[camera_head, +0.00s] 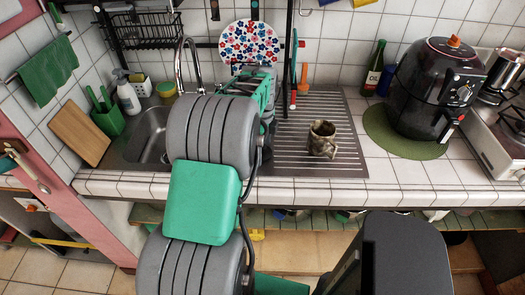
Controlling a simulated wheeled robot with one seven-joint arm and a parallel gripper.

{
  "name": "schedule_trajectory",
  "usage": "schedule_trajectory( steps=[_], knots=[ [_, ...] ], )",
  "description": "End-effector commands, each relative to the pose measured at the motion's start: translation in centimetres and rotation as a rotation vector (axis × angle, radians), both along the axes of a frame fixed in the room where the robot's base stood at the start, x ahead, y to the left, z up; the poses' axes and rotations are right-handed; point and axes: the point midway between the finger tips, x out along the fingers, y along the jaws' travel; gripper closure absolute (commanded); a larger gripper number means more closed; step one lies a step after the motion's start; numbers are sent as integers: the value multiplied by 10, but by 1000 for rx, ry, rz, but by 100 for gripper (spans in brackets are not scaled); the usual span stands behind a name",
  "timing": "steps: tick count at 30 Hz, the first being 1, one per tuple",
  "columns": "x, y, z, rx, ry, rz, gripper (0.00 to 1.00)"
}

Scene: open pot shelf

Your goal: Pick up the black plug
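I cannot make out a black plug anywhere in the head view. My grey and green arm rises through the middle of the picture, over the counter's front edge and in front of part of the sink (147,140). My gripper cannot be made out behind the arm links, so its fingers and anything between them are hidden. The arm also covers part of the counter and the wall behind it.
A patterned mug (322,140) stands on the ridged drainboard (345,130). To the right are a green bottle (374,70), a black air fryer (432,88) on a green mat (378,133), and a stove (495,140). A tap (181,62) rises behind the sink. Below is an open shelf (300,222).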

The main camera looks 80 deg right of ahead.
Motion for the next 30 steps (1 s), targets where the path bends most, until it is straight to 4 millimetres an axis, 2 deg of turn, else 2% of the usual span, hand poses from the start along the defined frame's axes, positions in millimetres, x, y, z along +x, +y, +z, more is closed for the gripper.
schedule_trajectory(
  steps=[2,21,30],
  knots=[
    [0,0,0,0,0,0,28],
    [0,0,1,-1,0,1,80],
    [0,-1,3,-2,0,1,82]
  ],
)
